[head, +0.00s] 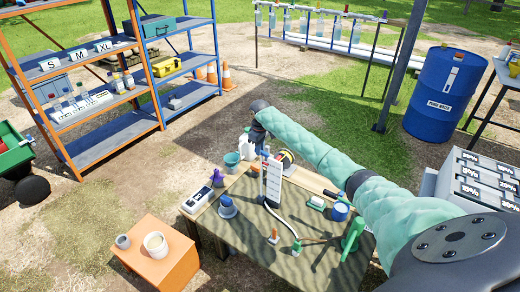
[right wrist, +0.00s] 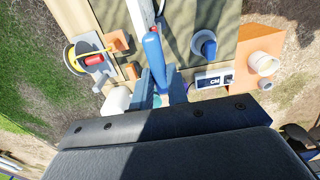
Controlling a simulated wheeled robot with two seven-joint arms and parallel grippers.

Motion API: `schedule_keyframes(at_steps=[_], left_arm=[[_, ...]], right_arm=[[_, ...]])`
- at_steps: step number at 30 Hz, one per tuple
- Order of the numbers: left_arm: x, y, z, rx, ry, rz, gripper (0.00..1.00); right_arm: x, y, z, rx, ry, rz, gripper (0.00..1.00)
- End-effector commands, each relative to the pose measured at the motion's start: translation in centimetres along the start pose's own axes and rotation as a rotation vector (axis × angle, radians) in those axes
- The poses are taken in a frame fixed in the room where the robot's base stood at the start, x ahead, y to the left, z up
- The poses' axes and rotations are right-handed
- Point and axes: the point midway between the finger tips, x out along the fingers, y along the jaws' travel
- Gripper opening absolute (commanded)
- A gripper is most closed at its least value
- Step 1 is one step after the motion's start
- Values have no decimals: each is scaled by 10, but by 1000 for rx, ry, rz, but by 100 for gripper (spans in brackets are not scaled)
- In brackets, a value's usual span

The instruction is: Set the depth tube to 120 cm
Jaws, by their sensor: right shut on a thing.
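A white upright scale board (head: 271,181) with dark markings stands on the table. Its numbers are too small to read, so I cannot tell the depth setting. My right gripper (head: 263,150) is at the top of the board, on its far side. In the right wrist view, the right gripper (right wrist: 165,88) is shut on a blue tube-like piece (right wrist: 153,52), which looks like the depth tube. A white post (right wrist: 142,12) runs beside its end. The exact contact is partly hidden. My left gripper is not in view.
The table (head: 222,237) holds a reel (head: 285,158), a blue-topped cup (head: 227,207), a purple item (head: 217,178), a meter (head: 197,200) and a green clamp (head: 352,234). An orange stand (head: 160,262) is at front left. Shelves (head: 98,100) stand behind.

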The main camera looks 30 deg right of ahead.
Motion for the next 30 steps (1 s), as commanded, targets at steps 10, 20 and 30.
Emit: schedule_keyframes(at_steps=[10, 20, 30], left_arm=[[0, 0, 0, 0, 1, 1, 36], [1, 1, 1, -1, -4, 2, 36], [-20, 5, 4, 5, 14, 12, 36]], right_arm=[[-4, 2, -1, 1, 5, 2, 38], [-10, 2, -1, 1, 6, 2, 38], [-60, 2, -1, 0, 6, 3, 38]])
